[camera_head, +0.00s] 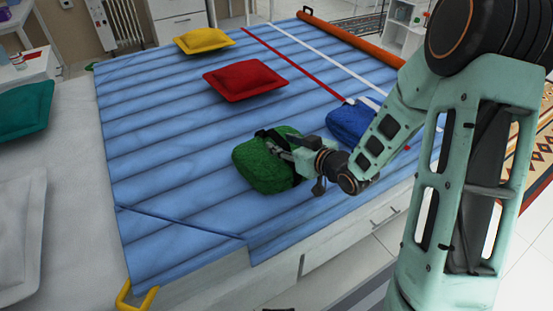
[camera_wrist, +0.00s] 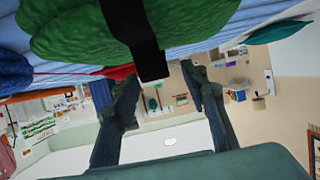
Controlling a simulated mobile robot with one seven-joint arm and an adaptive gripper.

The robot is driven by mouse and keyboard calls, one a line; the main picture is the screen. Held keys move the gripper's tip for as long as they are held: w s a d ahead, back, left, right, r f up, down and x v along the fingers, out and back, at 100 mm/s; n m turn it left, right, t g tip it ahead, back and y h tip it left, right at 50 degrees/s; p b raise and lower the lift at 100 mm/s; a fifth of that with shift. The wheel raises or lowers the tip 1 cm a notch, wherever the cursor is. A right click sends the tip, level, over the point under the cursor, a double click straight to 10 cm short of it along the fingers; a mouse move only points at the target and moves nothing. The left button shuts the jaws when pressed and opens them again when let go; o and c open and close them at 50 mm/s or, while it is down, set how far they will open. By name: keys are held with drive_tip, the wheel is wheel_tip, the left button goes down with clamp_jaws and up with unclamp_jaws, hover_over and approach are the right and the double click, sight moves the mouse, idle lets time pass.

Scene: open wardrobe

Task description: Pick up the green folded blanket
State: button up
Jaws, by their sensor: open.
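The green folded blanket (camera_head: 258,172) lies on the blue-covered bed near its front edge. A black band (camera_wrist: 130,30) runs across the blanket, which fills the upper part of the wrist view (camera_wrist: 75,30). My gripper (camera_head: 277,143) is at the blanket's upper right side, overlapping it in the head view. In the wrist view the two fingers (camera_wrist: 158,80) are spread apart, and the end of the black band shows near the gap between them. I cannot tell whether the fingers touch the blanket.
A blue bundle (camera_head: 346,124) lies right of the blanket. Red (camera_head: 245,80) and yellow (camera_head: 203,40) pillows lie farther back. A teal pillow (camera_head: 25,108) is on the white surface at left. An orange roll (camera_head: 350,37) lines the bed's far right edge. Bare blue cover lies left of the blanket.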

sight(277, 138)
drive_tip(key=x, duration=0.1)
drive_tip(key=b+x, duration=0.1)
drive_tip(key=x, duration=0.2)
drive_tip(key=shift+w+a+r, duration=0.1)
drive_tip(key=shift+w+r, duration=0.05)
drive_tip(key=shift+w, duration=0.3)
clamp_jaws()
drive_tip(key=shift+r, duration=0.1)
